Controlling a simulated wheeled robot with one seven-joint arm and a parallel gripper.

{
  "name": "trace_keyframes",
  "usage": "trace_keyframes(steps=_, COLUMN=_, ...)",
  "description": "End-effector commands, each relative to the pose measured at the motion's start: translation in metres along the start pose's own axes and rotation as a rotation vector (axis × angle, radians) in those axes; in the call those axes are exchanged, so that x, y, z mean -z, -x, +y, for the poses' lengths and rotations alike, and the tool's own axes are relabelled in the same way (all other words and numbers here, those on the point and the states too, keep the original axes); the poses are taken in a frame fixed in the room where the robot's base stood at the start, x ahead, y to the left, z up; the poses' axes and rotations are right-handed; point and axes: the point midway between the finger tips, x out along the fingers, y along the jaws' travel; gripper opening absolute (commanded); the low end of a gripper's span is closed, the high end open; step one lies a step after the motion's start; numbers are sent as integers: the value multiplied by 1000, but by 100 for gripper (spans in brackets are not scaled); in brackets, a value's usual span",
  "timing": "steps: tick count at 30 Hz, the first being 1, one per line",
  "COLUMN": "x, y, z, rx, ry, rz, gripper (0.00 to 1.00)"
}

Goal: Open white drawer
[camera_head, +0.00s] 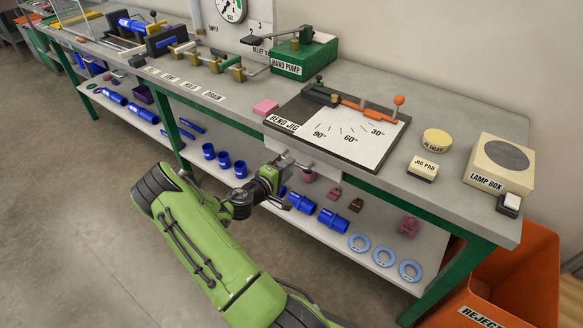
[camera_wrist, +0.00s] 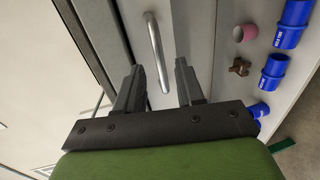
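The white drawer front (camera_wrist: 137,40) sits under the bench top, below the bend jig. Its silver bar handle (camera_wrist: 157,52) shows clearly in the wrist view, and in the head view the handle (camera_head: 302,165) is partly beside my gripper. My gripper (camera_wrist: 156,70) is open, with one black finger on each side of the handle's line. The handle's near end lies between the fingertips; I cannot tell whether either finger touches it. In the head view my gripper (camera_head: 277,170) is close against the drawer area and hides part of it. The drawer looks shut.
The bend jig board (camera_head: 345,130) lies on the bench above. The lower shelf (camera_head: 335,240) holds blue pipe fittings (camera_head: 333,221), blue rings (camera_head: 383,257) and small pink and brown parts. An orange reject bin (camera_head: 540,265) stands at the right. The floor at left is clear.

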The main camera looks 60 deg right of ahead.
Motion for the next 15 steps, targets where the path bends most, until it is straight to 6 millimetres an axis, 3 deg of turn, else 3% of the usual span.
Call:
trace_keyframes(steps=3, x=0, y=-19, z=-2, rx=1, ry=-2, rz=-2, gripper=38)
trace_keyframes(steps=6, x=0, y=-26, z=-1, rx=1, ry=0, rz=0, gripper=38)
trace_keyframes(steps=13, x=0, y=-28, z=0, rx=1, ry=0, rz=0, gripper=38)
trace_keyframes(steps=15, x=0, y=-27, z=0, rx=1, ry=0, rz=0, gripper=30)
